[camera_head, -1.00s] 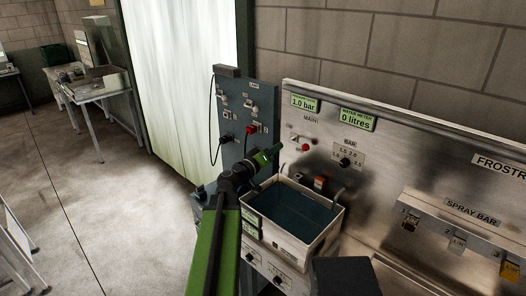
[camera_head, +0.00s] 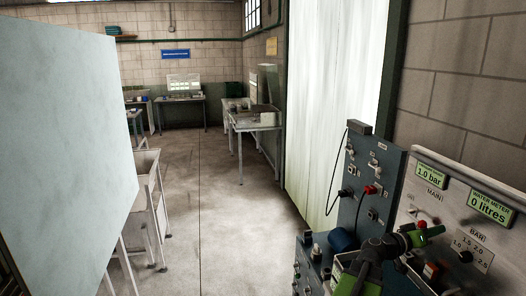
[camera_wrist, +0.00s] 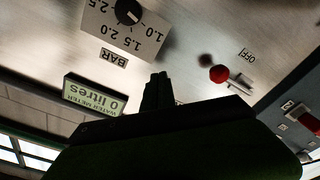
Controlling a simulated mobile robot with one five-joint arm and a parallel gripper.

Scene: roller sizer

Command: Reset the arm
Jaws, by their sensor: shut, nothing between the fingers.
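My arm reaches up from the lower right of the head view, and my gripper (camera_head: 436,231) is in front of the steel control panel (camera_head: 446,208). The gripper's dark fingers (camera_wrist: 158,82) also show in the wrist view, closed together with nothing between them. The wrist view is upside down and shows the BAR dial (camera_wrist: 127,11), the water meter display (camera_wrist: 94,95) reading 0 litres and a red-tipped switch (camera_wrist: 219,73) beside an OFF label. Whether the gripper touches the panel cannot be told.
A blue-grey electrical panel (camera_head: 372,170) with a red plug and black cable stands left of the steel panel. A large pale board (camera_head: 65,140) fills the left. Open concrete floor (camera_head: 205,200) runs back to workbenches (camera_head: 255,122) and a brick wall.

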